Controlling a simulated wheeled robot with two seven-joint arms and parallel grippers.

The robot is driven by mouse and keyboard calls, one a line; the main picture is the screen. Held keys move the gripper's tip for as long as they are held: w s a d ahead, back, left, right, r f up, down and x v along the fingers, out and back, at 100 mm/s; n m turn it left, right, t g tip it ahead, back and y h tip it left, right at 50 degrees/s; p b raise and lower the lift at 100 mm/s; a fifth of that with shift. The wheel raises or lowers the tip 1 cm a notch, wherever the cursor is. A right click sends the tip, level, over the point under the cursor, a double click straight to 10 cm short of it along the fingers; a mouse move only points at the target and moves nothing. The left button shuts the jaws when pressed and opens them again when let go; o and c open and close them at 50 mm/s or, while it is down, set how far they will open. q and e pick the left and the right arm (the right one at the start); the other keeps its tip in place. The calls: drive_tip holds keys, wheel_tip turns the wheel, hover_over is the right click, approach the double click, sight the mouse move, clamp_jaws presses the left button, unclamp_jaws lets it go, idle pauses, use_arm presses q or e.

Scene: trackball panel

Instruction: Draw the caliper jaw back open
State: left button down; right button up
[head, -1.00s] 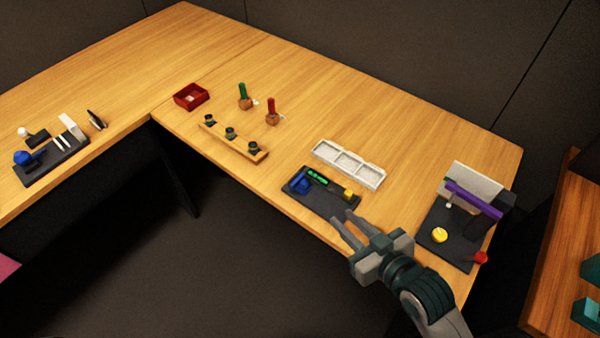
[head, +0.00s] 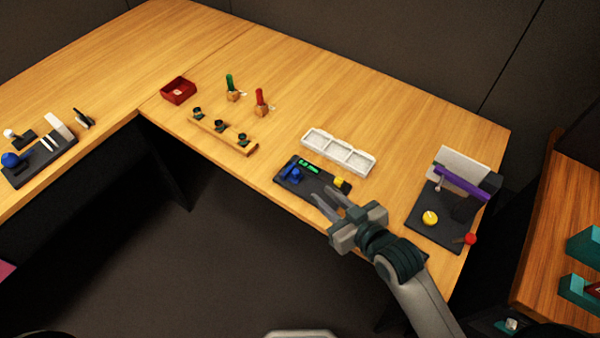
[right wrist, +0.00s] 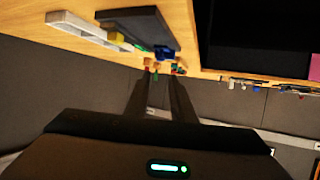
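A dark plate (head: 296,185) lies near the front edge of the table, with a blue piece (head: 292,175), a green piece (head: 309,166) and a yellow block (head: 340,183) on it. I cannot tell for sure which piece is the caliper jaw. My right gripper (head: 321,193) is open and empty, its fingertips over the plate's front right side in the head view; contact cannot be told. In the right wrist view the plate (right wrist: 150,28) hangs at the top, beyond the two parallel fingers (right wrist: 158,85). My left gripper is not in view.
A white tray (head: 338,153) lies just behind the plate. A panel (head: 440,232) with a purple bar (head: 462,183) and yellow knob (head: 430,218) stands to the right. A wooden rack (head: 222,134) and red box (head: 178,90) are left. The table between is bare.

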sight(297, 172)
drive_tip(key=p+x, duration=0.2)
drive_tip(key=x, duration=1)
drive_tip(key=shift+w+a+f, duration=0.2)
drive_tip(key=shift+w+a, duration=0.05)
clamp_jaws()
